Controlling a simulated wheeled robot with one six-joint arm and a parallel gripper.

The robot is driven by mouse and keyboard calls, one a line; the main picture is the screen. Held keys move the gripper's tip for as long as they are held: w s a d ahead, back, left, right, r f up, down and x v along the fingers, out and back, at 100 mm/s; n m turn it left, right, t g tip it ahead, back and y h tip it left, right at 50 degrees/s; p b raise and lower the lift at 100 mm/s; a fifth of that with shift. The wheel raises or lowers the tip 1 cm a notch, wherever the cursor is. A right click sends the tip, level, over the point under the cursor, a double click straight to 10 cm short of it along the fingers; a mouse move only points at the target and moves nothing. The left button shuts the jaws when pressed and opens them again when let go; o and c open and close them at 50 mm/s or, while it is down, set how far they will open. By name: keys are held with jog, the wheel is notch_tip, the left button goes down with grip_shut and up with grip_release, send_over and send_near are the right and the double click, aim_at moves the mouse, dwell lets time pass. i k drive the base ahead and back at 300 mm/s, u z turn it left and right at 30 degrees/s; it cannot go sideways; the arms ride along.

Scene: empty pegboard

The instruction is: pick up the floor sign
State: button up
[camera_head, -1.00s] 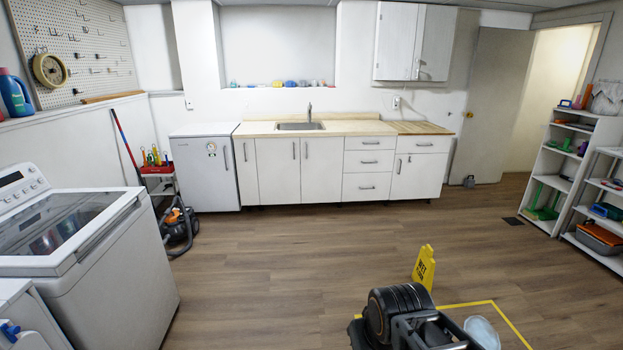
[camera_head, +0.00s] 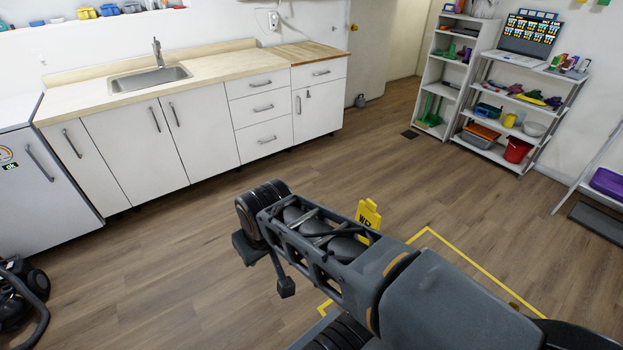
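The floor sign (camera_head: 368,214) is yellow with dark lettering and stands on the wood floor. In the head view it shows just beyond my arm, which hides its lower part. My gripper (camera_head: 267,268) is at the far end of my dark arm, to the left of the sign and apart from it. Two dark finger-like parts show spread apart, with only bare floor between them. Nothing is held.
Yellow tape (camera_head: 470,265) marks the floor around my base. White cabinets with a wooden counter (camera_head: 215,75) line the back left. Shelves (camera_head: 500,155) stand at the right. A black vacuum (camera_head: 20,290) is at the left edge. Floor between cabinets and sign is clear.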

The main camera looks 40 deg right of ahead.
aim_at(366, 215)
jog(key=i, duration=0.9)
jog(key=u, duration=2.85)
jog(key=k, duration=1.8)
jog(key=z, duration=2.85)
